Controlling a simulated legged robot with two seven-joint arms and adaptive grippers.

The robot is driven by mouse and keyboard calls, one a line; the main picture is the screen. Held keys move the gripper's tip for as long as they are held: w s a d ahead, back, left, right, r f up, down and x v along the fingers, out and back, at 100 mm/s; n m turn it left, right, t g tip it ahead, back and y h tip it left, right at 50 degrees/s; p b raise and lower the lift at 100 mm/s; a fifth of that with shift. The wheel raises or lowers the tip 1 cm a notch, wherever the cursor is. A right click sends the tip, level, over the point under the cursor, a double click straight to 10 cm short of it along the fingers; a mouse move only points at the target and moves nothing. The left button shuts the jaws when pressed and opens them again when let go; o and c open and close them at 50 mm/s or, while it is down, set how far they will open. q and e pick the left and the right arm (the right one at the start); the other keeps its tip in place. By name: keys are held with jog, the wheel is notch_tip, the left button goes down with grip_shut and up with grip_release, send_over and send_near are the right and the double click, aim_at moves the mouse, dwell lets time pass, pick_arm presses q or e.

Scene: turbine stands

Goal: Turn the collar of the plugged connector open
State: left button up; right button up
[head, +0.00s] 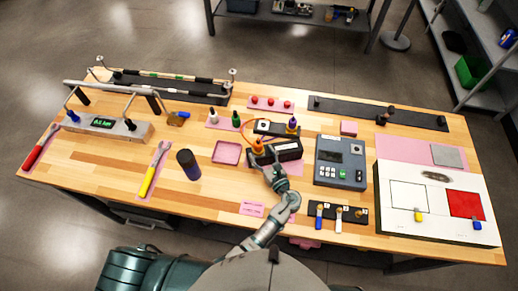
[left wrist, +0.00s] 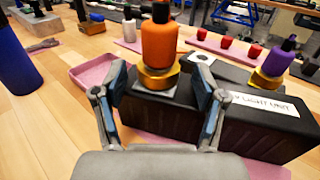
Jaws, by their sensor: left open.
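The orange connector (head: 258,147) stands upright on a black box (head: 288,151) in the middle of the bench. In the left wrist view the orange connector (left wrist: 160,42) has a gold collar (left wrist: 158,78) at its base, with a dark top cut off by the frame edge. My left gripper (head: 275,172) is at the near side of the box. Its two fingers (left wrist: 162,95) are spread open, one on each side of the collar in the picture; I see no contact. My right gripper is not in view.
A pink tray (head: 227,153) and a dark cylinder (head: 188,164) stand left of the box. A grey meter (head: 341,162) stands close on its right. A black strip (head: 338,214) with small tools lies at the near edge.

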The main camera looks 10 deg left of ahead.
aim_at(261, 154)
pick_arm(q)
jog(key=v, duration=0.5)
jog(key=shift+w, duration=0.1)
dwell(0.4)
